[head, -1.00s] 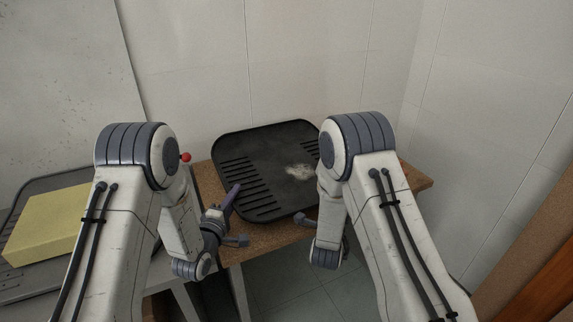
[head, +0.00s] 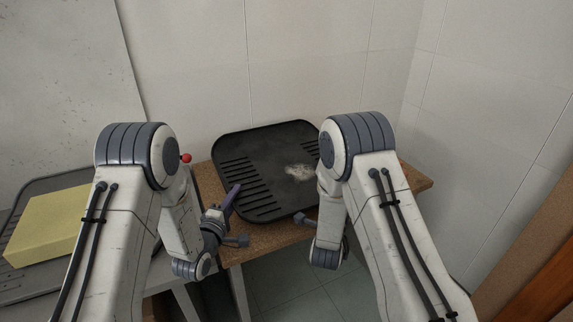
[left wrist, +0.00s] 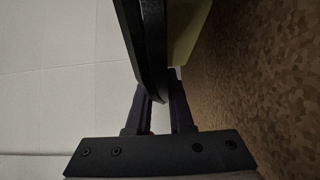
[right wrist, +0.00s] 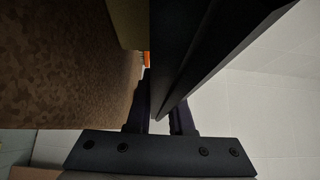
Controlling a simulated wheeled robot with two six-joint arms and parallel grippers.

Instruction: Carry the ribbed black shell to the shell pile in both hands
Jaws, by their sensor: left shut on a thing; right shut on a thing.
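The ribbed black shell (head: 262,160) is a wide rounded tray-like piece with slots on both sides and a pale fluffy patch on it. It lies flat over the brown speckled bench (head: 208,187). My left gripper (head: 234,197) is shut on its near left edge; the left wrist view shows the shell edge (left wrist: 152,45) between the fingers (left wrist: 160,98). My right gripper is shut on the other side; the right wrist view shows the shell (right wrist: 205,50) between its fingers (right wrist: 162,100). In the head view my right arm hides most of that grip and the shell's right side.
A yellow foam block (head: 45,225) lies on a grey panel (head: 65,184) at left. A yellowish piece (right wrist: 128,22) shows between shell and bench in the right wrist view. Tiled walls (head: 300,60) close the back and right. Wood panelling (head: 540,270) stands at lower right.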

